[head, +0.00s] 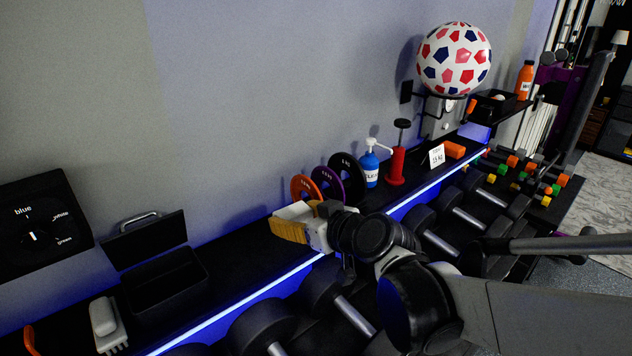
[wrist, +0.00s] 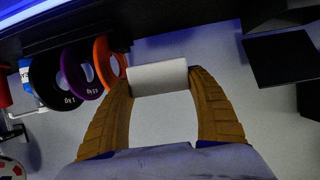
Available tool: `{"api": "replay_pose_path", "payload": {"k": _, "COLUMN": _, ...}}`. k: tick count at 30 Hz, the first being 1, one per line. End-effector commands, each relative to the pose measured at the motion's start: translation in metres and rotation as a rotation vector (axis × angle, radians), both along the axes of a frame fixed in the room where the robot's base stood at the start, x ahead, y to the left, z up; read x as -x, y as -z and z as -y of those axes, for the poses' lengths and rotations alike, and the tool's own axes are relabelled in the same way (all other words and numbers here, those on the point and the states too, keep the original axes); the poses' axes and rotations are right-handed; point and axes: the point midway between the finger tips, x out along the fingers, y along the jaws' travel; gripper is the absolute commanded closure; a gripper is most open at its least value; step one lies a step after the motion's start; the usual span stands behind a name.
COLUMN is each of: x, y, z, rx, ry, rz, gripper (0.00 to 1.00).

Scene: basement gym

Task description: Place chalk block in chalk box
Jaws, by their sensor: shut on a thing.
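The white chalk block (wrist: 158,77) is held crosswise between the two yellow fingers of my gripper (wrist: 160,82) in the wrist view. In the head view my gripper (head: 284,222) is above the black shelf, to the right of the chalk box and left of the weight plates. The chalk box (head: 200,283) is a black open-topped box at the left of the shelf. Its lid (head: 150,240) with a grey handle stands raised behind it. The box looks empty, though its inside is dark. A dark panel (wrist: 282,58), apparently the lid, shows in the wrist view.
A white-bristled brush (head: 106,326) lies left of the box. Dumbbells (head: 265,325) line the lower rack. The shelf between box and plates is clear.

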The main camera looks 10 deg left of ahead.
Motion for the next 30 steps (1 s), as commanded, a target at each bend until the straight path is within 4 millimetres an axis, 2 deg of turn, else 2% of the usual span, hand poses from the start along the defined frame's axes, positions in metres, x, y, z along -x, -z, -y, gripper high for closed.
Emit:
{"api": "replay_pose_path", "payload": {"k": 1, "x": -0.001, "y": -0.005, "z": 0.007, "rx": 0.001, "ry": 0.003, "rz": -0.001, "gripper": 0.64}}
{"api": "replay_pose_path", "payload": {"k": 5, "x": -0.007, "y": -0.007, "z": 0.028, "rx": 0.001, "ry": 0.019, "rz": 0.000, "gripper": 0.64}}
{"api": "replay_pose_path", "payload": {"k": 8, "x": -0.017, "y": 0.001, "z": 0.057, "rx": 0.000, "ry": 0.063, "rz": 0.000, "gripper": 0.64}}
{"api": "replay_pose_path", "payload": {"k": 11, "x": -0.031, "y": 0.014, "z": 0.104, "rx": 0.001, "ry": 0.139, "rz": -0.001, "gripper": 0.64}}
{"api": "replay_pose_path", "payload": {"k": 15, "x": -0.043, "y": 0.037, "z": 0.184, "rx": 0.001, "ry": 0.269, "rz": -0.001, "gripper": 0.64}}
{"api": "replay_pose_path", "payload": {"k": 18, "x": -0.045, "y": 0.051, "z": 0.240, "rx": 0.000, "ry": 0.361, "rz": -0.002, "gripper": 0.64}}
{"api": "replay_pose_path", "payload": {"k": 21, "x": -0.041, "y": 0.063, "z": 0.286, "rx": 0.001, "ry": 0.438, "rz": 0.000, "gripper": 0.64}}
{"api": "replay_pose_path", "payload": {"k": 25, "x": -0.034, "y": 0.073, "z": 0.326, "rx": -0.001, "ry": 0.507, "rz": -0.001, "gripper": 0.64}}
{"api": "replay_pose_path", "payload": {"k": 27, "x": -0.031, "y": 0.075, "z": 0.337, "rx": -0.001, "ry": 0.528, "rz": -0.001, "gripper": 0.64}}
{"api": "replay_pose_path", "payload": {"k": 30, "x": -0.029, "y": 0.077, "z": 0.345, "rx": 0.000, "ry": 0.541, "rz": 0.000, "gripper": 0.64}}
